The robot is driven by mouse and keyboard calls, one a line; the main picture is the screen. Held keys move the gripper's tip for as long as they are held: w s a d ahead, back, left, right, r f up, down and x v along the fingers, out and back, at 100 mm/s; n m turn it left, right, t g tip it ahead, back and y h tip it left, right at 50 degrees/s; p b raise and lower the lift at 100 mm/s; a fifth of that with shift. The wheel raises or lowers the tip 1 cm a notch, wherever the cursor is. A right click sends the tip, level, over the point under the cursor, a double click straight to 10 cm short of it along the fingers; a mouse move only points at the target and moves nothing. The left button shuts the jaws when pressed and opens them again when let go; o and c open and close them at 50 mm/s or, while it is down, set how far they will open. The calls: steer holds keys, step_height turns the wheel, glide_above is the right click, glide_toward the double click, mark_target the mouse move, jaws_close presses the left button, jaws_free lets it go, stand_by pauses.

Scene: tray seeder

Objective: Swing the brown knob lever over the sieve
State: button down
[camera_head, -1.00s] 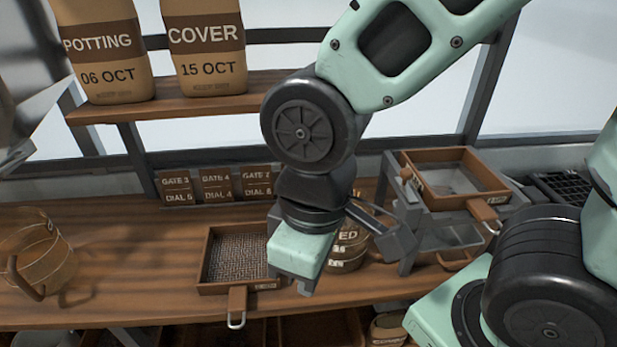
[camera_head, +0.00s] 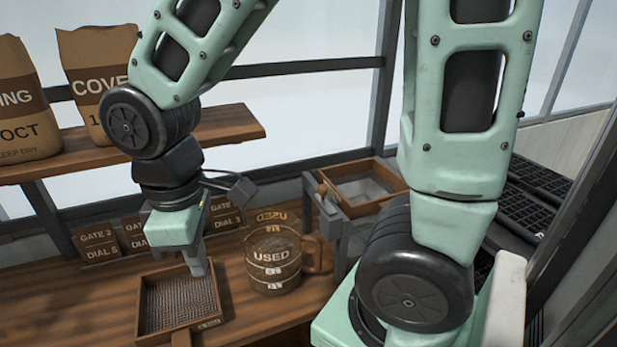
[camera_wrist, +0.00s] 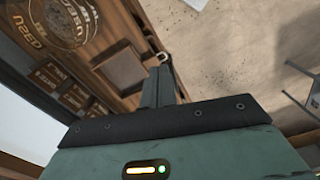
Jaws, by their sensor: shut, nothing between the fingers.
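A small brown knob (camera_head: 322,189) sits at the left edge of the grey stand in the head view; its lever arm is too small to make out clearly. A brown-framed box (camera_head: 400,180) rests on that stand, partly hidden by my arm. A brown-framed sieve with a mesh floor (camera_head: 146,325) lies on the bench at the lower left; a brown frame (camera_wrist: 125,68) shows beside my fingers in the wrist view. My gripper (camera_head: 197,268) points down at the sieve's back right corner, shut and empty, well left of the knob. I cannot tell whether it touches the sieve.
A container marked USED (camera_head: 270,262) stands between my gripper and the grey stand (camera_head: 340,245). Gate and dial cards (camera_head: 97,240) stand behind the sieve. A shelf (camera_head: 225,125) with bags (camera_head: 95,75) is above. Black trays (camera_head: 530,205) lie at the right.

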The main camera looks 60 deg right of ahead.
steer(key=w+d+r, duration=0.1)
steer(key=w+d, duration=0.1)
steer(key=d, duration=0.7)
steer(key=w+d+r+g+h+p, duration=0.1)
steer(key=w+d+r, duration=0.1)
steer(key=d, duration=0.7)
steer(key=w+d+r+n+h+p, duration=0.1)
steer(key=w+d+r, duration=0.1)
steer(key=d, duration=0.7)
steer(key=shift+w+g, duration=0.4)
steer(key=shift+w, duration=0.35)
steer(key=shift+d+f, duration=0.1)
steer(key=shift+f, duration=0.1)
steer(key=s+d+f+p, duration=0.3)
steer(key=s+d+f, duration=0.1)
steer(key=f, duration=0.5)
steer(key=shift+d+f+p, duration=0.35)
steer(key=shift+p, duration=0.05)
steer(key=shift+s, duration=0.1)
